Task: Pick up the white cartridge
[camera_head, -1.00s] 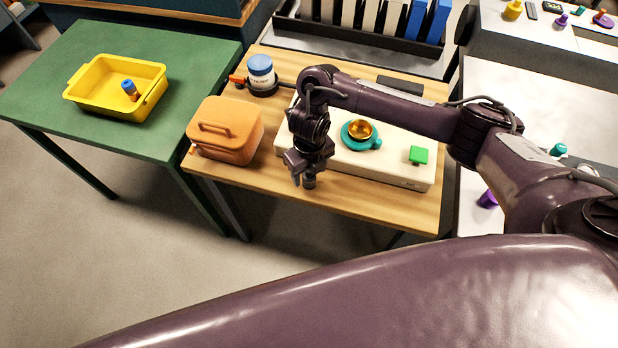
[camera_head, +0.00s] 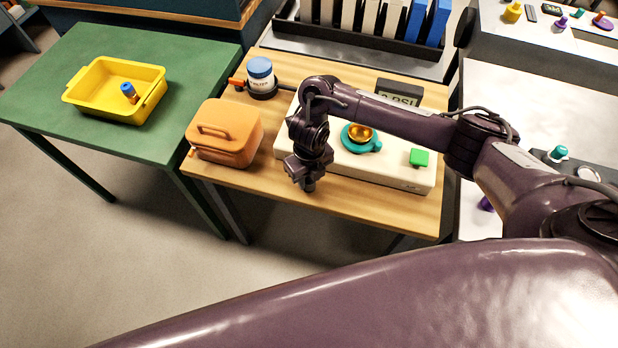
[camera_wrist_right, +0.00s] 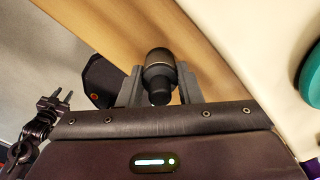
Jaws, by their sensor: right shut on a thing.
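Upright white slab cartridges (camera_head: 348,14) stand in a black rack (camera_head: 360,40) at the back, beside blue ones (camera_head: 416,20). A white jar with a blue lid (camera_head: 261,75) sits in a dark holder behind the orange box; I cannot tell whether it counts as a cartridge. My right gripper (camera_head: 307,182) is above the front edge of the wooden table, well away from the rack. In the right wrist view it is shut on a dark cylinder (camera_wrist_right: 159,74) between its fingers.
An orange box (camera_head: 226,133) stands left of my right gripper. A cream panel (camera_head: 385,178) with a teal-and-gold knob (camera_head: 361,138) and green button (camera_head: 419,157) lies to its right. A yellow tray (camera_head: 90,98) holding a small blue-topped item (camera_head: 129,92) is on the green table (camera_head: 185,55).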

